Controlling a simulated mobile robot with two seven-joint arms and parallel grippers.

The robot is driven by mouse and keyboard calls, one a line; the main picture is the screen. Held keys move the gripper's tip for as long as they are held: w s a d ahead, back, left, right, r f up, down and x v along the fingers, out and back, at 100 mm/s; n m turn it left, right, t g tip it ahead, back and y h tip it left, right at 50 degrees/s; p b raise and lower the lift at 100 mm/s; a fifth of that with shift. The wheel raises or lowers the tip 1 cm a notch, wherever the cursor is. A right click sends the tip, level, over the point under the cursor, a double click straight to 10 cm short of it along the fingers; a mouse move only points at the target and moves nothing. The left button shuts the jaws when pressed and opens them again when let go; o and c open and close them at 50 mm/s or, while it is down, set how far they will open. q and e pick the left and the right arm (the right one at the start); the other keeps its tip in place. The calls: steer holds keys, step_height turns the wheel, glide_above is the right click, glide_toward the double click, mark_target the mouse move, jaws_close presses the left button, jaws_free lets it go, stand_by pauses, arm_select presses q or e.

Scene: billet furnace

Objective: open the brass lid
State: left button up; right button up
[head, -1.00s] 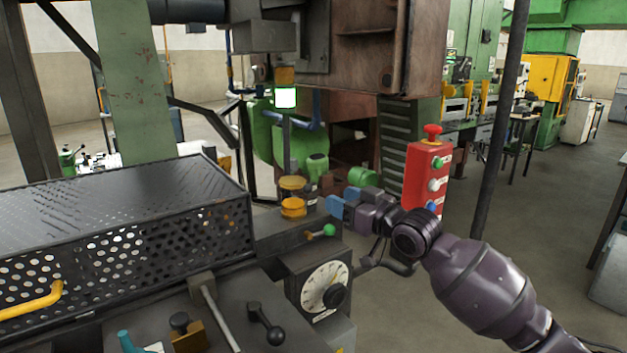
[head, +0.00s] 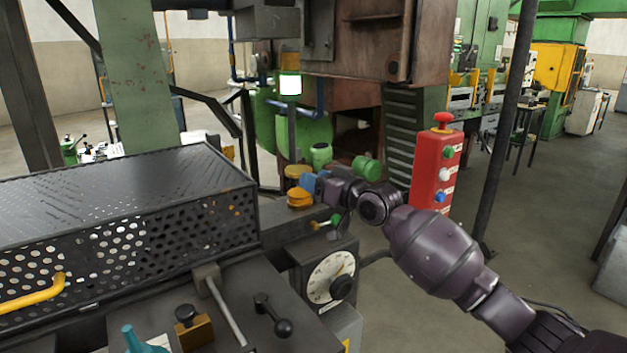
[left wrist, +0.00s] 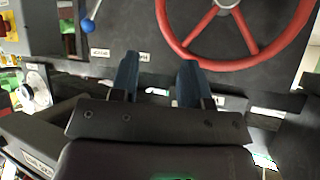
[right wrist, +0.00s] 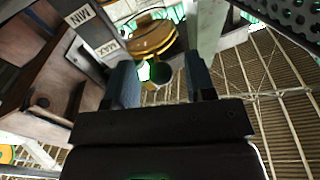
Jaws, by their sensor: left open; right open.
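Two brass-coloured round pieces sit close together on the machine top in the head view, a nearer one (head: 300,198) and a farther one (head: 297,172). I cannot tell for sure which is the brass lid. In the right wrist view a round brass lid (right wrist: 150,36) shows just beyond the fingertips, near the MIN and MAX labels. My right gripper (head: 313,184) is open, with its blue fingers close beside the brass pieces; contact cannot be told. It also shows in its wrist view (right wrist: 160,70), empty. My left gripper (left wrist: 158,66) is open and empty, before a red handwheel (left wrist: 235,30).
A green-tipped lever (head: 334,221) and a dial (head: 331,277) are below the gripper. A perforated black guard (head: 130,230) fills the left. Open floor lies at right.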

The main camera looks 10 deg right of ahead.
steer(key=shift+w+a, duration=0.35)
steer(key=shift+w, duration=0.1)
jaws_close()
